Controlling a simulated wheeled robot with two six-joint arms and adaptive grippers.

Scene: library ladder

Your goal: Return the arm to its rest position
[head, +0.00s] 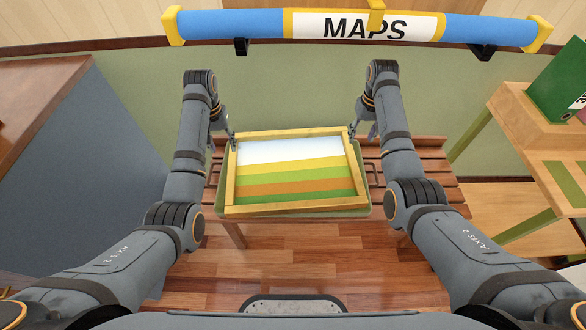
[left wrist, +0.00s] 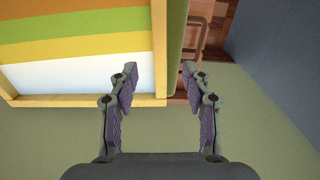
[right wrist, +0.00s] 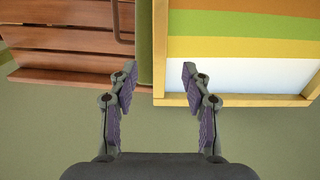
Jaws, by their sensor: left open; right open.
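My left gripper (head: 231,138) is open at the back left corner of a yellow-framed picture with coloured stripes (head: 295,180). In the left wrist view, its open fingers (left wrist: 160,88) point towards the frame's corner, with nothing between them that I can see held. My right gripper (head: 352,130) is open at the back right corner of the same frame. In the right wrist view, its fingers (right wrist: 160,85) are apart near the frame's edge (right wrist: 161,50). Whether any finger touches the frame, I cannot tell.
The frame lies on a green tray (head: 360,208) on a slatted wooden bench (head: 440,185). A blue tube marked MAPS (head: 240,23) hangs on the wall above. A grey-sided cabinet (head: 70,170) stands left, and a wooden desk with a green binder (head: 560,80) right.

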